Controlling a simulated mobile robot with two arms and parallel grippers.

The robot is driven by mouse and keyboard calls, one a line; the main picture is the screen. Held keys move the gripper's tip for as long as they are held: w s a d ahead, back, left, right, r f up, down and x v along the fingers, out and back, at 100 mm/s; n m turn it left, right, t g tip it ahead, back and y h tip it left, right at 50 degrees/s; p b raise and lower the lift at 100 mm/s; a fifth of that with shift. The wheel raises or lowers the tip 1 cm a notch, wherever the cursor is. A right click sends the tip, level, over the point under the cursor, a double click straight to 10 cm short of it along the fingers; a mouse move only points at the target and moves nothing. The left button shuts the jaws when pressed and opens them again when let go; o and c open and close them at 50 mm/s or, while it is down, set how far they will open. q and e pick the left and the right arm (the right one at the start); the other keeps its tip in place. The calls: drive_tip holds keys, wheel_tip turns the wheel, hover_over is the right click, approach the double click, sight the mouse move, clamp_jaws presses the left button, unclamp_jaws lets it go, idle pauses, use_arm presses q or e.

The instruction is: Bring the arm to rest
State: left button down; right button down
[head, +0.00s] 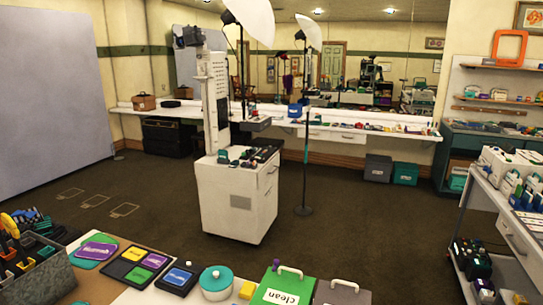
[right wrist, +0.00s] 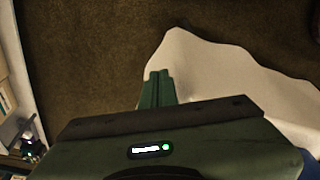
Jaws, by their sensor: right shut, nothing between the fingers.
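My right gripper (right wrist: 158,76) shows in the right wrist view. Its two dark green fingers lie together, shut with nothing between them. Beyond the fingertips are a pale, smooth, curved surface and the brown floor (right wrist: 90,50). I cannot tell how far the fingertips are from the pale surface. Neither of my arms shows in the head view, and my left gripper is in neither view.
A table close in front holds a teal-lidded pot (head: 216,280), a green "clean" box (head: 284,287) and flat trays. A white cabinet (head: 238,197) stands mid-floor beside a lamp stand (head: 304,170). A white shelf unit (head: 505,225) is at right. Brown floor is open at left.

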drive_tip(key=s+d+f+b, duration=0.1)
drive_tip(key=s+f, duration=0.5)
drive_tip(key=f, duration=0.3)
drive_tip(key=s+d+f+g+b, duration=0.1)
drive_tip(key=s+f, duration=0.5)
drive_tip(key=f, duration=0.3)
drive_tip(key=s+d+f+b, duration=0.1)
drive_tip(key=s+f+b, duration=0.1)
drive_tip(key=s+f, duration=0.4)
wheel_tip(320, 180, down, 4)
drive_tip(key=shift+s+r+g, duration=0.15)
drive_tip(key=shift+s+g, duration=0.05)
drive_tip(key=shift+g, duration=0.1)
